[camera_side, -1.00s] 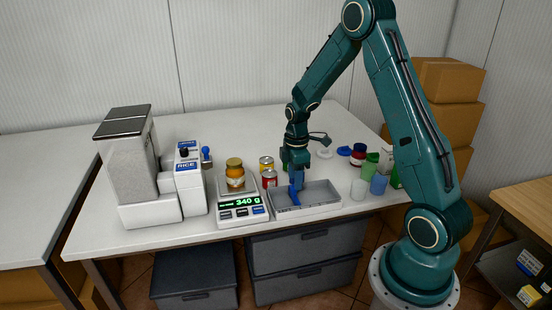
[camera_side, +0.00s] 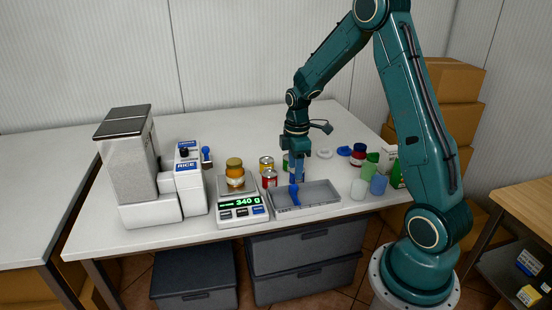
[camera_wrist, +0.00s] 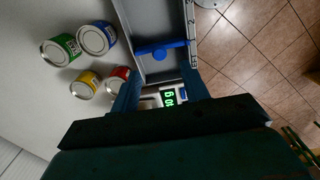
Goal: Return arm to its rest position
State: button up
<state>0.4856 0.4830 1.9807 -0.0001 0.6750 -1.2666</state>
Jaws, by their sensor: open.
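My gripper (camera_side: 298,178) is open and empty, pointing down above the left part of a grey tray (camera_side: 325,205). In the wrist view my gripper (camera_wrist: 162,82) shows its two fingers apart. A blue scoop-like tool (camera_side: 295,197) lies in the tray, apart from the fingers; the wrist view shows it (camera_wrist: 160,48) lying across the tray.
Left of the tray stand a scale (camera_side: 243,211) reading 340 g with a jar (camera_side: 235,173) on it, and a rice dispenser (camera_side: 188,190). Several cans (camera_wrist: 96,40) stand close behind the tray. Cups (camera_side: 378,185) and bottles crowd its right. The table's back is clear.

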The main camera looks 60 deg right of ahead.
jog(key=s+a+r+m+t, duration=0.2)
jog(key=s+a+r+m, duration=0.1)
jog(key=s+a+r, duration=0.45)
jog(key=s+a+r+m+t, duration=0.2)
jog(key=s+a+r+m, duration=0.15)
jog(key=a+r, duration=0.6)
jog(key=s+a+r+m+t, duration=0.1)
jog(key=s+a+r+m, duration=0.1)
jog(key=s, duration=0.6)
jog(key=shift+a+r+t, duration=0.2)
jog(key=shift+r+t, duration=0.1)
jog(key=shift+r, duration=0.15)
